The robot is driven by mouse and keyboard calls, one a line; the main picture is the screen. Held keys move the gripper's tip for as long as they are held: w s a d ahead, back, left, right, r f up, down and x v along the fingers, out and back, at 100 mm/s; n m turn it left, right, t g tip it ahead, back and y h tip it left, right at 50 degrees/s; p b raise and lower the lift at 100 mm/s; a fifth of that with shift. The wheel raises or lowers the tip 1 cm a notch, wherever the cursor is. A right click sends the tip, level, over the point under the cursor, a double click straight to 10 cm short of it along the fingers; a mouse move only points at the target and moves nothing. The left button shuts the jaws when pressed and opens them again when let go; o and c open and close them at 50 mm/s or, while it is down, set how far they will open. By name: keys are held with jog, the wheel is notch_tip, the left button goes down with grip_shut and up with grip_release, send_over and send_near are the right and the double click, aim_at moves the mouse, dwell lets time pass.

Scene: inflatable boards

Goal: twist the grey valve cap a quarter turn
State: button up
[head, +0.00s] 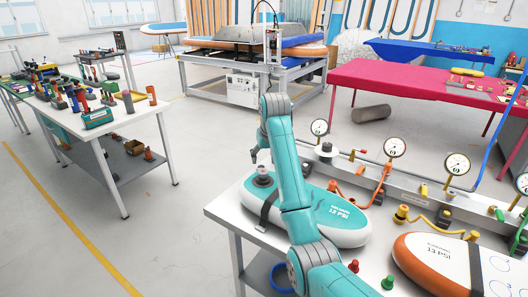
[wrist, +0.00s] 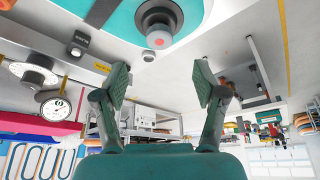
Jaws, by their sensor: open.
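The grey valve cap (head: 263,179) sits in a dark round seat on the teal and white inflatable board (head: 335,232), which lies on the white bench. In the wrist view the dark grey cap (wrist: 158,20) shows at the top middle, with a reddish spot on its end. My gripper (wrist: 161,78) is open, its two fingers wide apart with nothing between them. The cap lies past the fingertips and apart from them. In the head view my arm partly covers the board, and only a little of the gripper shows above the cap.
A rail with gauges (head: 395,147), hoses and a grey knob (head: 326,149) runs behind the board. An orange and white board (head: 425,262) lies at right. Small red (head: 353,266) and green (head: 388,282) caps stand in front. Open floor lies left of the bench.

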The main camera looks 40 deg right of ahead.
aim_at(262, 172)
jog(key=x, duration=1)
jog(key=shift+w+d+f, duration=0.1)
jog(key=shift+f, duration=0.05)
jog(key=c, duration=1.2)
jog(key=shift+o, duration=1.1)
jog(key=shift+c, duration=1)
jog(key=shift+m+h, duration=0.4)
jog(key=shift+m, duration=0.6)
jog(key=m+g, duration=0.1)
jog(key=m, duration=0.2)
jog(key=shift+h, duration=0.4)
